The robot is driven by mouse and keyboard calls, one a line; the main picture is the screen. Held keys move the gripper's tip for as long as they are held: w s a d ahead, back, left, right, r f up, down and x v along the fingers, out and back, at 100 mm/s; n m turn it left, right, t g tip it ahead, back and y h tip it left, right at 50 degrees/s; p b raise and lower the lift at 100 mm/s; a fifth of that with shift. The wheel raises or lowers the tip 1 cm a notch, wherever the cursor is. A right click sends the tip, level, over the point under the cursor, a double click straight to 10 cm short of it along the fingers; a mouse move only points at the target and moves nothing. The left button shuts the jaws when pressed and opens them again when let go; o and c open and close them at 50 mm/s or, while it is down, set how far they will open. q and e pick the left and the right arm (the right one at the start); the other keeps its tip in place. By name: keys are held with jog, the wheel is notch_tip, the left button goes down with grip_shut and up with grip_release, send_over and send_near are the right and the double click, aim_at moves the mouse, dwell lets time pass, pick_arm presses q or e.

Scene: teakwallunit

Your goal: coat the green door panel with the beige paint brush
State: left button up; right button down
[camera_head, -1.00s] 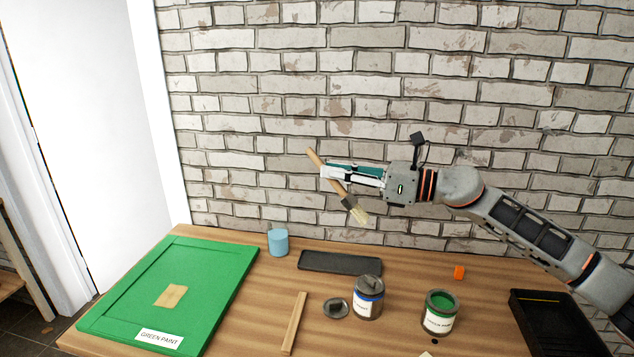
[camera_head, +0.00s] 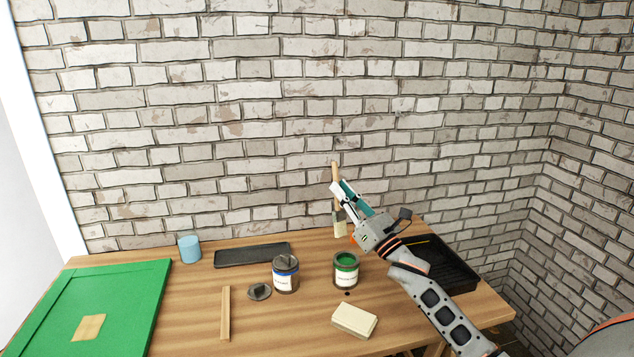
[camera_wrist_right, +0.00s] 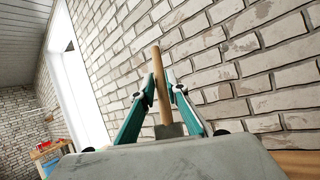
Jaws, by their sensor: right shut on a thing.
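My right gripper (camera_head: 343,189) is shut on the wooden handle of the beige paint brush (camera_head: 340,228). It holds the brush nearly upright, bristles down, above the back of the table, close to the open green paint can (camera_head: 346,270). In the right wrist view the brush handle (camera_wrist_right: 160,85) stands between the two teal fingers. The bristles look pale beige, with no green visible on them. The green door panel (camera_head: 135,300) lies flat at the table's left, with a bare tan patch (camera_head: 89,328) on it. My left gripper is not in view.
A blue-banded can (camera_head: 285,273) stands left of the green can, beside a dark lid (camera_head: 259,291). A black tray (camera_head: 252,255), blue cup (camera_head: 190,249), wooden stick (camera_head: 225,313) and pale block (camera_head: 355,320) are on the table. A larger black tray (camera_head: 462,272) is at right.

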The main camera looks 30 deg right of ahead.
pick_arm(q)
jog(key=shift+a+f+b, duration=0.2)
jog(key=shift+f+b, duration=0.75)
jog(key=shift+b, duration=0.15)
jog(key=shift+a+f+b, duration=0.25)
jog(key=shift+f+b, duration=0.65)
jog(key=shift+b, duration=0.2)
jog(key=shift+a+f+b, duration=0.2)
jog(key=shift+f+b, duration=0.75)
jog(key=shift+b, duration=0.15)
pick_arm(e)
notch_tip(320, 180, down, 10)
jog(key=s+d+h, duration=0.1)
jog(key=d, duration=0.1)
jog(key=shift+f+m+t+h, duration=0.25)
jog(key=shift+m+t+h, duration=0.05)
jog(key=shift+m, duration=0.1)
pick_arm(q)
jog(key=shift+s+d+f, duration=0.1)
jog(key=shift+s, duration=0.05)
pick_arm(e)
jog(key=shift+s, duration=0.1)
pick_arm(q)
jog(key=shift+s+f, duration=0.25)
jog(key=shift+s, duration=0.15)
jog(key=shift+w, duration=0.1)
